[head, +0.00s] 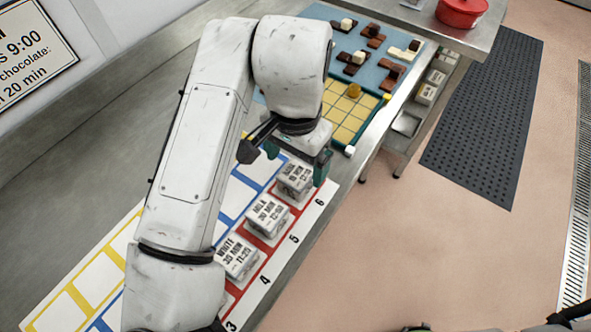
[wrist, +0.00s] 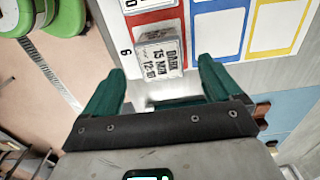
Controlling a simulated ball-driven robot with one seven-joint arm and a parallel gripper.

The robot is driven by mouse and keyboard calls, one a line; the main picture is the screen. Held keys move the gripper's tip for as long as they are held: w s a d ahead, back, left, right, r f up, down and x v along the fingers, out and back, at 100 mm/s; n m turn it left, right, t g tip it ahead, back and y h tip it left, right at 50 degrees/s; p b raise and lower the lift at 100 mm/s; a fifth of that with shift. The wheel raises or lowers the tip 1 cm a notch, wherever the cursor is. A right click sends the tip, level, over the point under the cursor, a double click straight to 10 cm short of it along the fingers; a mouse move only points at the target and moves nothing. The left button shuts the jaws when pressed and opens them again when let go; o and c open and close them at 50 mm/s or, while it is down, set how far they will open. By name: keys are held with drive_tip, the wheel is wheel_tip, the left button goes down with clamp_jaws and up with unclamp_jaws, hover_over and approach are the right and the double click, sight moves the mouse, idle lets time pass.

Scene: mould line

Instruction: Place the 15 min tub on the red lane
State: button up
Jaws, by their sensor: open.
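The 15 min tub (head: 295,178) is a pale block labelled DARK 15 MIN 12:10. It sits upright on the red lane (head: 272,240), at the end slot by the number 6. It also shows in the wrist view (wrist: 160,57), with red lane (wrist: 153,17) around it. My gripper (head: 297,160) is open, with teal fingers, close by the tub. In the wrist view my fingertips (wrist: 158,78) appear on either side of the tub's near end, with gaps; I see no contact. My arm hides part of the lanes in the head view.
A MILK 30 min tub (head: 267,216) and a WHITE 30 min tub (head: 237,258) stand on the red lane by 5 and 4. Blue and yellow lanes lie alongside. A yellow grid board (head: 345,118) and a blue mat (head: 378,75) with chocolate pieces lie beyond.

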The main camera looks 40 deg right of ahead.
sight(296, 176)
wheel_tip(296, 176, up, 6)
drive_tip(key=shift+s, duration=0.1)
idle(0.8)
